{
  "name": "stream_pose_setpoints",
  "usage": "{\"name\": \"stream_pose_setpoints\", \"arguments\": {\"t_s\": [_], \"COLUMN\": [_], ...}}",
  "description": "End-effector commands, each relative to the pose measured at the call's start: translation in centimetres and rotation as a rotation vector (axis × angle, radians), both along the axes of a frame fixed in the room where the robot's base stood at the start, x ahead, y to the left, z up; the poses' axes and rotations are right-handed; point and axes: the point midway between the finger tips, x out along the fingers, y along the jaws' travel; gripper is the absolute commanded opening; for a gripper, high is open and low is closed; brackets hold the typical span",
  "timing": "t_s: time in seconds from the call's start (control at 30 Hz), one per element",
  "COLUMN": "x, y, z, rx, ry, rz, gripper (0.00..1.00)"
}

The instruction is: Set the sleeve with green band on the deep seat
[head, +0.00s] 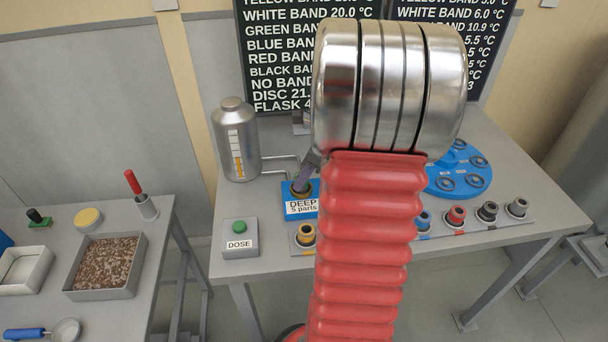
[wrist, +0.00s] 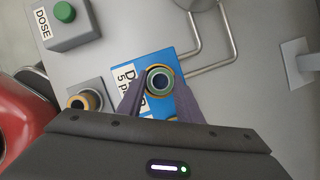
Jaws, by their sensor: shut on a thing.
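The sleeve with green band (wrist: 160,79) is seen end-on in the wrist view, as a dark bore inside a tan and greenish rim. My gripper (wrist: 158,88) is shut on it, one finger on each side. The sleeve is over the blue block marked DEEP (wrist: 130,66), which is the deep seat. I cannot tell whether the sleeve rests in the seat or hangs just above it. In the head view the block (head: 301,207) stands left of my arm, with my gripper (head: 306,178) reaching down over it. The seat's opening is hidden.
A metal bottle (head: 236,140) with a bent pipe stands behind the block. The DOSE button box (head: 239,238) is in front. A yellow-banded sleeve (head: 306,235) and several others stand along the front rack. A blue round carousel (head: 461,180) is at right.

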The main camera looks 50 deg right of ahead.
Motion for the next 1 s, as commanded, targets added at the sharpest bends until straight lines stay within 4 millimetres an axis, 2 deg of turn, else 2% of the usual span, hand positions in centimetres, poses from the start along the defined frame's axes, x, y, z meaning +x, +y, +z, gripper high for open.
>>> {"name": "stream_pose_setpoints", "arguments": {"t_s": [0.53,0.57,0.8,1.0], "x": [0.0,-0.02,-0.03,-0.03], "y": [-0.03,-0.01,-0.02,-0.01], "z": [-0.86,-0.91,-0.9,-0.9], "rx": [0.0,0.0,0.0,0.0], "ry": [-0.001,0.0,0.0,0.0], "rz": [-0.001,-0.001,-0.001,-0.001], "gripper": [0.0,0.34,0.51,0.51]}}
